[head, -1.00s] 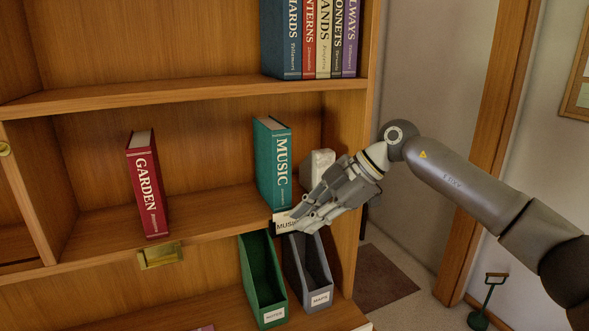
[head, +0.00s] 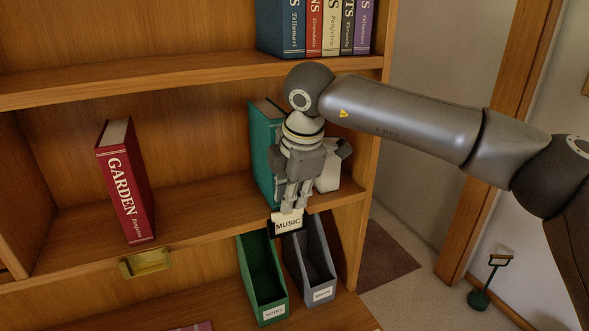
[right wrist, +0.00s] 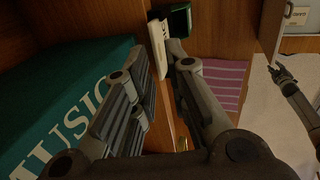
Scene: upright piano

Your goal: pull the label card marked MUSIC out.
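The white label card marked MUSIC (head: 288,223) is at the shelf's front edge, slightly tilted, with a black holder (head: 301,231) partly showing behind it. My right gripper (head: 293,208) points down at the card's top edge. In the right wrist view, the card (right wrist: 158,48) stands between the two fingertips (right wrist: 160,62), with a narrow gap between the finger pads, so the gripper looks open. Firm contact cannot be told. What looks like my left gripper (right wrist: 283,73) shows small and dark at the right of the wrist view. It is outside the head view.
The teal MUSIC book (head: 262,150) and a white object (head: 328,172) stand close behind my right gripper. Green (head: 262,280) and grey (head: 311,268) file boxes stand below the card. A brass plate (head: 146,262) is on the shelf edge.

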